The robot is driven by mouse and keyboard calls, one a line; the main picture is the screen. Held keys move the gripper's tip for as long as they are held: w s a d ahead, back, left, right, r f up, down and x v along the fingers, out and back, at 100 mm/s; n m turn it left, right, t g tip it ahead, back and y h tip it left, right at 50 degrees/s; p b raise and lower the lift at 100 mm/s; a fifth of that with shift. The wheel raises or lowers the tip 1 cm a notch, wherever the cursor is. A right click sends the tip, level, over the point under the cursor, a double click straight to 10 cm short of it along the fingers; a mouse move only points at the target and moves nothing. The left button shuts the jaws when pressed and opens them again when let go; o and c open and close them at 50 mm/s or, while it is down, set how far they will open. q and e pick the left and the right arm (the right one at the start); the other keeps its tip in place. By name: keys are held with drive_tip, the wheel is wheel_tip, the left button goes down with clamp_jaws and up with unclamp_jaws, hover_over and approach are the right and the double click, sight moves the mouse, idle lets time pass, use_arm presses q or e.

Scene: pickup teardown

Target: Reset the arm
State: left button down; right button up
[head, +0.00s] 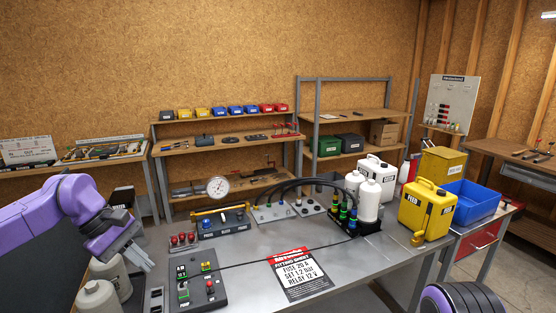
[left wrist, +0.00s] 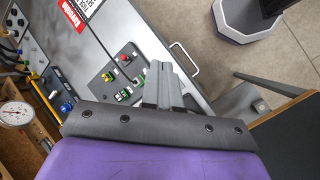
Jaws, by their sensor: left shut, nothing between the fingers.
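My left arm is purple and comes in from the left in the head view. Its gripper (head: 143,258) is shut and empty, held above the left end of the grey workbench (head: 255,275). In the left wrist view the closed fingers (left wrist: 160,72) point over the bench edge beside the control panel. The dark control panel (head: 203,292) with green, yellow and red buttons lies just right of the gripper; it also shows in the left wrist view (left wrist: 122,78). My right gripper is not seen; a purple and black part of mine shows at the lower right.
Beige bottles (head: 98,297) stand close below the left gripper. A pressure gauge (head: 218,187), white bottles (head: 369,200), a yellow FEED can (head: 427,210) and a blue bin (head: 468,201) stand farther right. A red-headed instruction sheet (head: 300,274) lies flat mid-bench. The bench front is mostly clear.

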use_arm(q)
drive_tip(key=s+f+y+b, duration=0.2)
drive_tip(key=s+f+y, duration=0.15)
drive_tip(key=f, duration=0.85)
drive_tip(key=s+f+y+b, duration=0.3)
drive_tip(key=f+y, duration=0.2)
drive_tip(key=f, duration=0.7)
drive_tip(key=s+f+y+b, duration=0.2)
drive_tip(key=s+f+y, duration=0.15)
drive_tip(key=f, duration=0.85)
drive_tip(key=s+f+m+t+h+b, duration=0.1)
drive_tip(key=s+f+m+b, duration=0.1)
drive_tip(key=s+f, duration=0.6)
drive_tip(key=s+f+m+t+h+b, duration=0.1)
drive_tip(key=s+f+m+b, duration=0.2)
drive_tip(key=s+f, duration=0.5)
drive_tip(key=s+a, duration=0.1)
drive_tip(key=s, duration=0.4)
drive_tip(key=shift+s+b, duration=0.15)
drive_tip(key=shift+b, duration=0.2)
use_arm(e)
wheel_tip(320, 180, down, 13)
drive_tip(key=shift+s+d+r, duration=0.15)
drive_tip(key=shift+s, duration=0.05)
